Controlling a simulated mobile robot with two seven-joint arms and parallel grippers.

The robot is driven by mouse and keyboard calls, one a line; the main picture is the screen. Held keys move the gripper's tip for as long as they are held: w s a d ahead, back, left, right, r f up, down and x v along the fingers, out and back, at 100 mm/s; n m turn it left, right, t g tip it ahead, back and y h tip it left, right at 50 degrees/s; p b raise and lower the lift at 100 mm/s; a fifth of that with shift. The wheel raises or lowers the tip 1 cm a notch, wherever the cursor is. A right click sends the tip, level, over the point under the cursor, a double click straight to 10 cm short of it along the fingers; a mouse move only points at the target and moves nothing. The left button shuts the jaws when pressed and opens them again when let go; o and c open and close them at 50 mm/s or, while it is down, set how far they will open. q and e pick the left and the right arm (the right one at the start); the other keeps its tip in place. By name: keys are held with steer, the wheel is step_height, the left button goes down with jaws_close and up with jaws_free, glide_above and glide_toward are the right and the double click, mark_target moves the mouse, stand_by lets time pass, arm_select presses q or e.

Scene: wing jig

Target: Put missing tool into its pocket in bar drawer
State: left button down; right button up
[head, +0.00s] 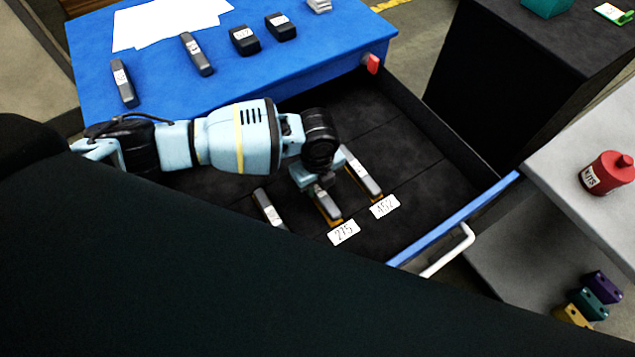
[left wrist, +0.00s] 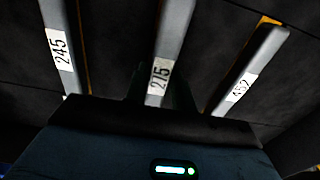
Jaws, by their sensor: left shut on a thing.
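The bar drawer (head: 420,140) is pulled out, with a dark lining. My left gripper (head: 318,186) is inside it, pointing down and shut on the grey bar tool marked 275 (head: 328,207). That tool's label also shows in the left wrist view (left wrist: 160,77). It is over an orange-edged pocket behind the drawer label 275 (head: 343,232); I cannot tell whether it is fully seated. A bar marked 245 (left wrist: 60,50) lies to its left, and a bar marked 452 (left wrist: 245,78) lies to its right. My right gripper is not in view.
The blue top (head: 300,75) behind the drawer holds white papers (head: 165,22), grey bars (head: 197,54) and black blocks (head: 244,40). A white handle (head: 450,252) is on the drawer front. A grey table (head: 590,130) with a red canister (head: 608,173) stands right.

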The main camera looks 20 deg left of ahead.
arm_select(q)
steer(key=shift+p, duration=0.35)
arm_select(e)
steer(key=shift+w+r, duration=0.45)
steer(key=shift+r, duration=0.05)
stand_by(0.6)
arm_select(q)
steer(key=shift+f, duration=0.45)
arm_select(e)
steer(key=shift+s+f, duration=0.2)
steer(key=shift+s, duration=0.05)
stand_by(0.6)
arm_select(q)
steer(key=c, duration=1.1)
jaws_free()
steer(key=shift+f, duration=0.1)
step_height(320, 180, up, 7)
steer(key=shift+p, duration=0.3)
steer(key=shift+r, duration=0.45)
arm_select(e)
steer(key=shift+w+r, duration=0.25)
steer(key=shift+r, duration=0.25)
